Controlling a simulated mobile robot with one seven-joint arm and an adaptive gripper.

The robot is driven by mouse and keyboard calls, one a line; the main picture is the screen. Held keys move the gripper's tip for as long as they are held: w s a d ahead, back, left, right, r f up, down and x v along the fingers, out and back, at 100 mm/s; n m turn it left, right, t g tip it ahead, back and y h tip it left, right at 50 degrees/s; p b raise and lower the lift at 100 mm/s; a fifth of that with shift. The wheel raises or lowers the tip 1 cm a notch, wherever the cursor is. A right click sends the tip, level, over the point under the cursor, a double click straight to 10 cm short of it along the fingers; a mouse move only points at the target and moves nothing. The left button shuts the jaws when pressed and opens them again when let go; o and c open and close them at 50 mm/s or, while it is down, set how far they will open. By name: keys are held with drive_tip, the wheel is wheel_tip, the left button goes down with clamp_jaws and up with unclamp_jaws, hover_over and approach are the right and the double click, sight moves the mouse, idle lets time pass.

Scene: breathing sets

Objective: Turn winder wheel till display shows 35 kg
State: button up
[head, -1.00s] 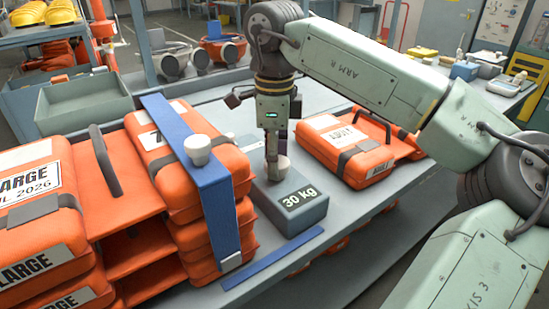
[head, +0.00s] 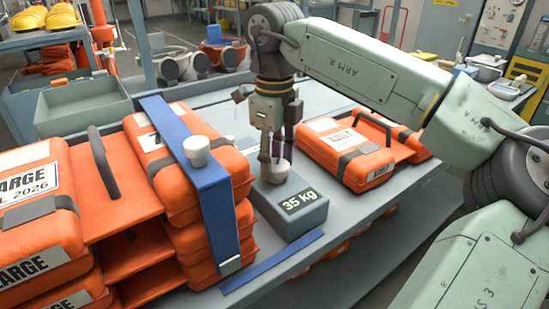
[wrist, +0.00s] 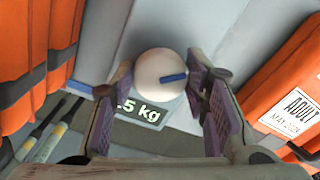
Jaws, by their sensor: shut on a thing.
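The winder wheel is a round white knob (head: 279,172) on top of a grey box. The box's display (head: 300,201) reads "35 kg" in the head view; in the wrist view the display (wrist: 140,110) is partly covered and shows "5 kg". My gripper (head: 272,160) points down over the box and is shut on the wheel. In the wrist view the wheel (wrist: 157,76) sits between the two purple-padded fingers, with a blue mark on its top pointing right.
A stack of orange cases (head: 200,165) with a blue strap (head: 212,190) and another white knob (head: 196,152) stands close at left. More orange cases (head: 345,150) lie at right. A blue strip (head: 272,262) lies along the bench's front edge.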

sight(275, 163)
drive_tip(key=o, duration=1.1)
drive_tip(key=shift+o, duration=0.2)
wheel_tip(275, 163, up, 12)
